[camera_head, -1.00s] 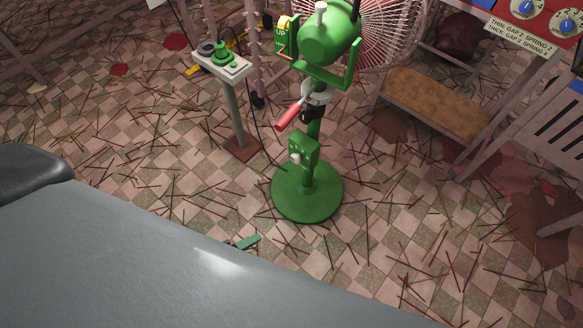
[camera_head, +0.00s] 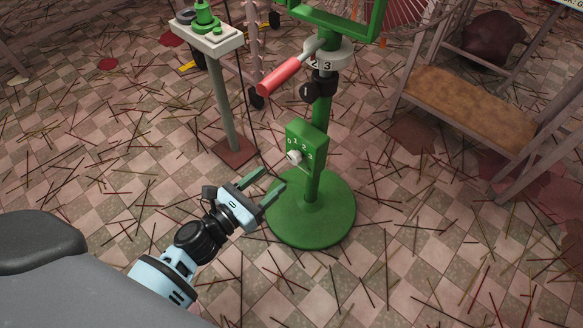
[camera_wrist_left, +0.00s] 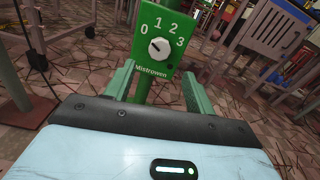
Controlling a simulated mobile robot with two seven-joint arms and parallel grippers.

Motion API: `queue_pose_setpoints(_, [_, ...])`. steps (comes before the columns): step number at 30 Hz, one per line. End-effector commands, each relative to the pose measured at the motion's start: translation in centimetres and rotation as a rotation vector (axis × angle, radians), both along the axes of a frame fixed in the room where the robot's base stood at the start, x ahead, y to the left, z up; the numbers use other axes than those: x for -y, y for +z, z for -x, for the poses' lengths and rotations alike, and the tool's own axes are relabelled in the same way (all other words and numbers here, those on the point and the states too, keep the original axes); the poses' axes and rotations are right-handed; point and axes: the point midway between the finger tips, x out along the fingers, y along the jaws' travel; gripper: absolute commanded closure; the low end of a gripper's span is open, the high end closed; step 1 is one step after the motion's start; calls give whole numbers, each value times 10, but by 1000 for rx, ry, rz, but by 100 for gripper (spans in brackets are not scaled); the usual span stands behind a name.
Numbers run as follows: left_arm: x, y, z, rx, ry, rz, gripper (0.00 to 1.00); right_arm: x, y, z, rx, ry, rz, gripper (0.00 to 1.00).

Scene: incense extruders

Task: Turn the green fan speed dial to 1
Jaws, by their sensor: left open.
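The fan speed dial (camera_head: 294,156) is a small white knob on a green box (camera_head: 314,140) on the green fan's post. In the left wrist view the knob (camera_wrist_left: 158,48) sits under the numbers 0, 1, 2 and 3. Its mark seems to point to the upper left, toward the 0, but it is small. My left gripper (camera_head: 266,186) is open and empty, below and to the left of the dial and apart from it. In the left wrist view its two fingers (camera_wrist_left: 157,85) stand on either side of the post below the box. My right gripper is not in view.
The fan's round green base (camera_head: 325,225) stands on the checkered floor, strewn with thin sticks. A red handle (camera_head: 286,77) juts out above the box. A pedestal with a white top (camera_head: 212,42) stands to the left, with a dark cable. A bench (camera_head: 470,105) is at right.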

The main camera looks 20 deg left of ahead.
Motion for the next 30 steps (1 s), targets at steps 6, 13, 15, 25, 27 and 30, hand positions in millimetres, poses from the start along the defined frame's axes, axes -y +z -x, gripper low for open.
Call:
queue_pose_setpoints(6, [-1,1,-4,1,3,21,45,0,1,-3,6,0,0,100])
queue_pose_setpoints(13, [7,1,-24,3,1,17,45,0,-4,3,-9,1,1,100])
queue_pose_setpoints(15, [11,0,-34,3,0,16,45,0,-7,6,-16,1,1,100])
queue_pose_setpoints(25, [24,0,-71,1,2,16,45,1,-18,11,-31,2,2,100])
queue_pose_setpoints(27, [26,0,-74,0,2,16,45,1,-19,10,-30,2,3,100])
queue_pose_setpoints(30, [26,0,-76,0,2,16,45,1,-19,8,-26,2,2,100])
